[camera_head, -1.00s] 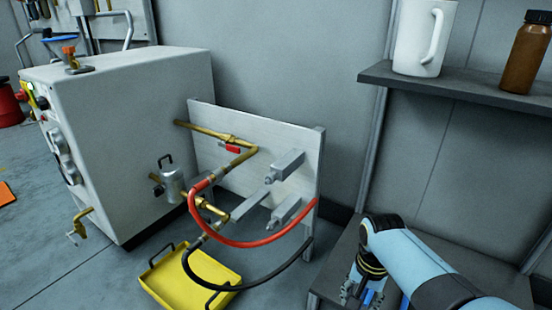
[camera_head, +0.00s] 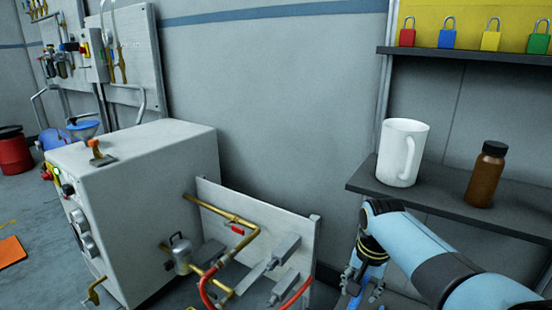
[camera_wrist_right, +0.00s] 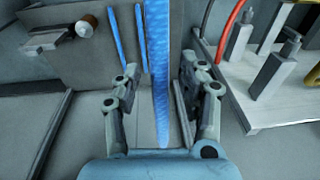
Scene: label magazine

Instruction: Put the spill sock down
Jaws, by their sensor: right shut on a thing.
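The spill sock (camera_wrist_right: 160,65) is a long blue strip running up the middle of the right wrist view, between the fingers. My right gripper (camera_wrist_right: 160,84) is shut on it. In the head view, my right gripper (camera_head: 362,286) points down at the lower edge, in front of the shelf and right of the pipe panel. Only a small bit of blue (camera_head: 356,300) shows between its fingers there; the rest is cut off by the frame. Two thinner blue strips (camera_wrist_right: 140,38) show beside the sock in the wrist view. My left gripper is not in view.
A dark shelf (camera_head: 440,212) holds a white mug (camera_head: 402,152) and a brown bottle (camera_head: 487,175). Padlocks (camera_head: 447,33) hang above it. A grey cabinet (camera_head: 150,170) and a panel with brass pipes and a red hose (camera_head: 207,291) stand left of my arm.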

